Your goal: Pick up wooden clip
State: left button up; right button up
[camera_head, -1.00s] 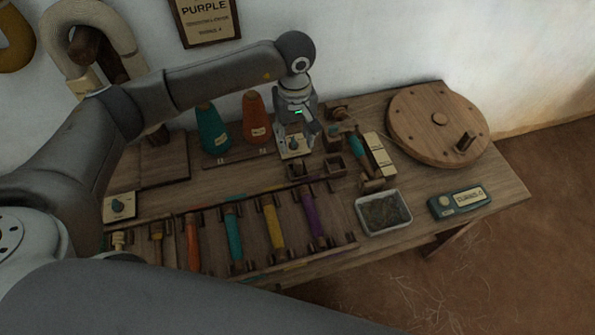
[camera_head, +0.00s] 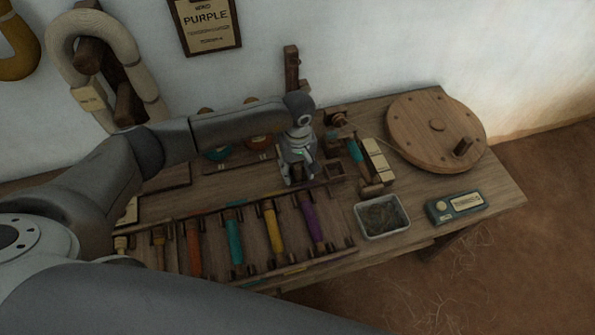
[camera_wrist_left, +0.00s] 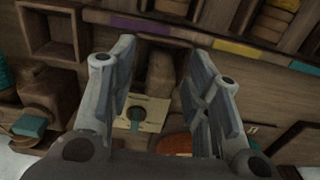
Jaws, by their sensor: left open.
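My left gripper (camera_head: 298,180) is open and points down over the small open wooden boxes behind the bobbin rack. In the left wrist view, its two fingers (camera_wrist_left: 165,85) stand apart on either side of a brown wooden piece (camera_wrist_left: 160,72), which looks like the wooden clip. The piece sits near a box wall, and nothing is gripped. Whether the fingers touch it I cannot tell. In the head view the gripper hides this piece. My right gripper is not in view.
The rack (camera_head: 344,246) holds several coloured bobbins in front. An empty box (camera_head: 335,171) is just right of the gripper. A grey tray (camera_head: 384,217), a teal labelled device (camera_head: 456,206) and a round wooden wheel (camera_head: 412,112) stand further right. Cones (camera_head: 258,141) stand behind.

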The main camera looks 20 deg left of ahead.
aim_at(297, 166)
pick_arm(q)
jog(key=shift+c, duration=0.3)
jog(key=c, duration=0.8)
jog(key=shift+r, duration=0.2)
jog(key=shift+r, duration=0.2)
notch_tip(297, 166, up, 2)
jog(key=shift+w+r, duration=0.1)
jog(key=shift+r, duration=0.05)
jog(key=s+d+r+b, duration=0.2)
jog(key=s+d+r, duration=0.7)
jog(key=s+r, duration=0.1)
jog(key=shift+s, duration=0.45)
